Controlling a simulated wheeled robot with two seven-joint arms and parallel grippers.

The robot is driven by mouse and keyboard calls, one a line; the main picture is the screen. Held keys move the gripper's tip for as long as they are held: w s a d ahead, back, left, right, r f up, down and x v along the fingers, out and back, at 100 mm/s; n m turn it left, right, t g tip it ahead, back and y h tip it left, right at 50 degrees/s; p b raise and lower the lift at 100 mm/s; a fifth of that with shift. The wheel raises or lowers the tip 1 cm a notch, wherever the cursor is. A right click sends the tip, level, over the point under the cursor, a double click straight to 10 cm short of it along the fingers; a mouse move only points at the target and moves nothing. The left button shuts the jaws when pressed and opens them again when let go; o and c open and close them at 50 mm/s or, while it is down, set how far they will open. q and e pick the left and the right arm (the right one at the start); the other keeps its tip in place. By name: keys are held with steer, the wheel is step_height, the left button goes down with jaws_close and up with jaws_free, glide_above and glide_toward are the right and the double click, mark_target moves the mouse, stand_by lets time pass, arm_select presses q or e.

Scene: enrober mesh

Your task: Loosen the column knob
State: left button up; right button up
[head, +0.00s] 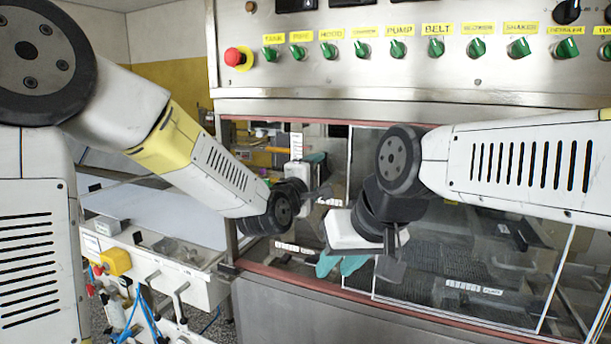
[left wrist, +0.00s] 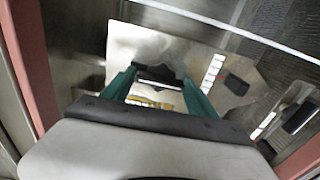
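I cannot pick out the column knob with certainty in either view. My left gripper (head: 315,160) is in front of the machine's glazed front, at the upper left of the window; its teal fingers are partly hidden in the head view. In the left wrist view the left gripper (left wrist: 157,80) has its two teal fingers apart, with a dark part and a pale metal plate (left wrist: 135,38) behind them. A small black part (left wrist: 238,84) is right of the fingers, beside a white label. My right gripper (head: 340,265) points down before the glass, its teal fingers apart and empty.
A control panel (head: 400,75) with a row of green knobs and a red emergency button (head: 234,57) spans the top. A red-brown frame (head: 290,280) edges the window. At the left are a pale belt surface (head: 150,215) and a yellow box (head: 115,261).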

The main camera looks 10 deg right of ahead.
arm_select(q)
steer(key=v, duration=0.7)
steer(key=shift+s+a, duration=0.2)
steer(key=shift+s, duration=0.15)
steer(key=s+a+f+m+g+y, duration=0.2)
steer(key=a+m+y, duration=0.1)
steer(key=a, duration=0.5)
steer(key=s+a+f+m+g+y, duration=0.2)
steer(key=a+m+y, duration=0.15)
steer(key=a, duration=0.35)
steer(key=s+a+f+m+g, duration=0.1)
steer(key=s+a+m+g, duration=0.1)
steer(key=s+a, duration=0.3)
steer(key=s+a+f+m+g+y, duration=0.1)
steer(key=s+a+f+m+g, duration=0.1)
steer(key=s+a, duration=0.4)
steer(key=s+m, duration=0.1)
steer(key=s, duration=0.3)
steer(key=shift+a+f+g, duration=0.25)
steer(key=shift+f+g, duration=0.05)
steer(key=shift+g, duration=0.1)
